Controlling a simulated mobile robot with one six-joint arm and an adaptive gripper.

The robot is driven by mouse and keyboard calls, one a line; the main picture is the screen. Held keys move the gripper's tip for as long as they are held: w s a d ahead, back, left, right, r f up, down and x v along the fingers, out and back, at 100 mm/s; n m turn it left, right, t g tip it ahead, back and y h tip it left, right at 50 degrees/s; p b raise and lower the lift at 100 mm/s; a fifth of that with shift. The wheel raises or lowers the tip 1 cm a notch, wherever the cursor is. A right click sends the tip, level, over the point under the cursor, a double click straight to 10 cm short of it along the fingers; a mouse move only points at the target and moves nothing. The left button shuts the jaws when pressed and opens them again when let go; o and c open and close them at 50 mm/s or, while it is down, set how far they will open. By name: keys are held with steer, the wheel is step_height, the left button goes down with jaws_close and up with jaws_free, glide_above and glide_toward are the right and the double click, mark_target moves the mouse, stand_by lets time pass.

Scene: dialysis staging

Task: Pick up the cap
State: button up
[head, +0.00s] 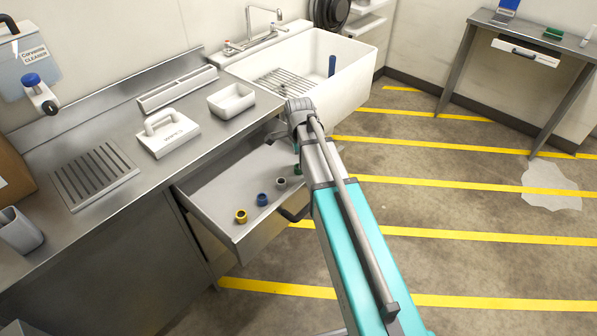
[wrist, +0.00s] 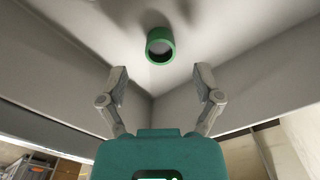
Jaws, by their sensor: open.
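A green ring-shaped cap (wrist: 160,46) lies in the open drawer (head: 222,189). In the wrist view it sits ahead of my gripper (wrist: 161,74), roughly centred between the two spread fingers and apart from them. In the head view only a sliver of the green cap (head: 297,169) shows beside my arm. A grey cap (head: 281,183), a blue cap (head: 262,199) and a yellow cap (head: 241,216) stand in a row in the same drawer. My gripper is open and empty; in the head view its fingers are largely hidden behind the wrist.
The drawer walls rise close around my gripper. The steel counter (head: 95,130) above holds a white box with a handle (head: 168,134) and a white tray (head: 231,101). A white sink (head: 340,75) stands behind. The striped floor to the right is mostly clear.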

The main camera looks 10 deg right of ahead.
steer(key=shift+f+b, duration=1.9)
steer(key=shift+f, duration=0.25)
steer(key=c, duration=0.9)
